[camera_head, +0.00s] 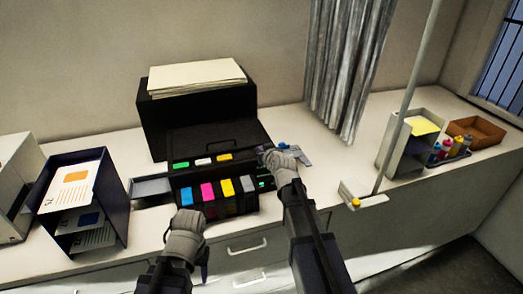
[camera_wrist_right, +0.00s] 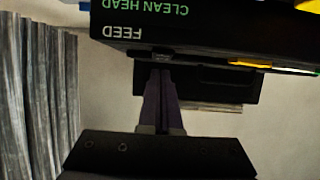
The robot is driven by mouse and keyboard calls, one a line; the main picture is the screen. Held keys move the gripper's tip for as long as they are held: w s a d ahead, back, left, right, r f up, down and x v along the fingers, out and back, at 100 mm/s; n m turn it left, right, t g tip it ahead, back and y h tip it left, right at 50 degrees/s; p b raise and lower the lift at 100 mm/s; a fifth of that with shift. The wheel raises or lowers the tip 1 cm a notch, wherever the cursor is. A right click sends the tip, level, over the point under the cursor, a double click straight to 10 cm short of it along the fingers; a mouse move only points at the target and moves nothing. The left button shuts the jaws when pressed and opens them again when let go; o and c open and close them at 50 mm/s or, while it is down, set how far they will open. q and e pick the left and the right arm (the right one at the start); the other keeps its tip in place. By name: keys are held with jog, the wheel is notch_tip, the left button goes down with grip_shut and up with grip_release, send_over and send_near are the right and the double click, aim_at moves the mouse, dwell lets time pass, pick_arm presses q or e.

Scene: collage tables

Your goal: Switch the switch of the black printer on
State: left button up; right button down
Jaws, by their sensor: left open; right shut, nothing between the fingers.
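The black printer (camera_head: 205,120) stands on the white counter, with paper on top and coloured cartridges at its front. My right gripper (camera_head: 264,151) is at the printer's right front side. In the right wrist view its shut, empty fingers (camera_wrist_right: 163,75) point at a small dark part (camera_wrist_right: 162,57) on the edge of the printer's panel (camera_wrist_right: 200,22). The panel appears upside down there, with the labels FEED and CLEAN HEAD. I cannot tell whether the fingertips touch that part or whether it is the switch. My left gripper (camera_head: 186,236) is open in front of the cartridges, its fingertips unclear.
A dark blue paper holder (camera_head: 112,205) stands left of the printer. A blue-grey object (camera_head: 295,152) lies behind my right gripper. A thin post (camera_head: 405,100), a white holder (camera_head: 392,152), small bottles (camera_head: 447,149) and a brown tray (camera_head: 478,133) are at the right.

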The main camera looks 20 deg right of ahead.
dwell(0.3)
jog(key=shift+r+p, duration=0.9)
jog(key=f+p+v, duration=0.1)
jog(key=p+v, duration=0.2)
jog(key=v, duration=0.8)
jog(key=shift+s, duration=0.15)
